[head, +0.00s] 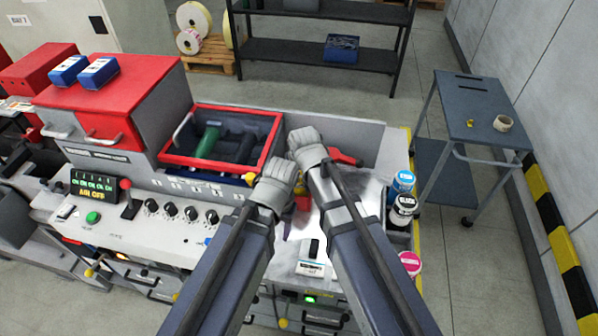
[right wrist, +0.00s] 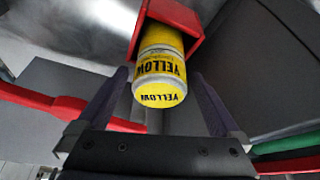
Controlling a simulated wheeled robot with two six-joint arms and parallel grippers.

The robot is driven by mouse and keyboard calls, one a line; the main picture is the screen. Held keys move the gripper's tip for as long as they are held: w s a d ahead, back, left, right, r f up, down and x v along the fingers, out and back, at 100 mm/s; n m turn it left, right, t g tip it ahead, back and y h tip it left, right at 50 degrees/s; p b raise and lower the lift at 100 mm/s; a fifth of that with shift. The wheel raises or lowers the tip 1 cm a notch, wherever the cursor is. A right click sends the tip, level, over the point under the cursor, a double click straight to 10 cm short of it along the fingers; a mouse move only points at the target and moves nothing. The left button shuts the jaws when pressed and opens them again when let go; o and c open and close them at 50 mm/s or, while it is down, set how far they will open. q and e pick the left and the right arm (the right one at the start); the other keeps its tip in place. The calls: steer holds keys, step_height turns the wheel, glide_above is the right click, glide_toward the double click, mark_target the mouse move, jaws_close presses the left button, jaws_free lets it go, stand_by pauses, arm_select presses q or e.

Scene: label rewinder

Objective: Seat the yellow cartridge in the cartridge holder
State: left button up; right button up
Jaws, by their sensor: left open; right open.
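The yellow cartridge (right wrist: 162,68), a cylinder with a pale band and black YELLOW lettering, shows in the right wrist view. Its upper end is inside the red cartridge holder (right wrist: 181,14) and its lower end sticks out; I cannot tell how deep it sits. The fingers of my right gripper (right wrist: 160,100) stand apart on both sides of the cartridge's lower end. In the head view a red and yellow patch shows between my arms, mostly hidden. My left gripper (head: 274,190) is open left of it, its fingertips hard to see. My right gripper (head: 308,148) is farther back.
Blue (head: 402,182), black (head: 403,206) and magenta (head: 410,262) containers stand along the machine's right side. A red-rimmed bin (head: 170,159) with a green item lies behind my left gripper. A grey cart (head: 482,120) stands right. A red handle (head: 345,157) is beside my right gripper.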

arm_select(q)
step_height(320, 180, up, 6)
steer(key=p, duration=0.5)
steer(key=shift+p, duration=0.3)
arm_select(e)
steer(key=v, duration=0.6)
steer(key=shift+r, duration=0.4)
steer(key=shift+s, duration=0.1)
arm_select(q)
steer(key=shift+s, duration=0.1)
arm_select(e)
steer(key=shift+s+f, duration=0.1)
steer(key=shift+f, duration=0.05)
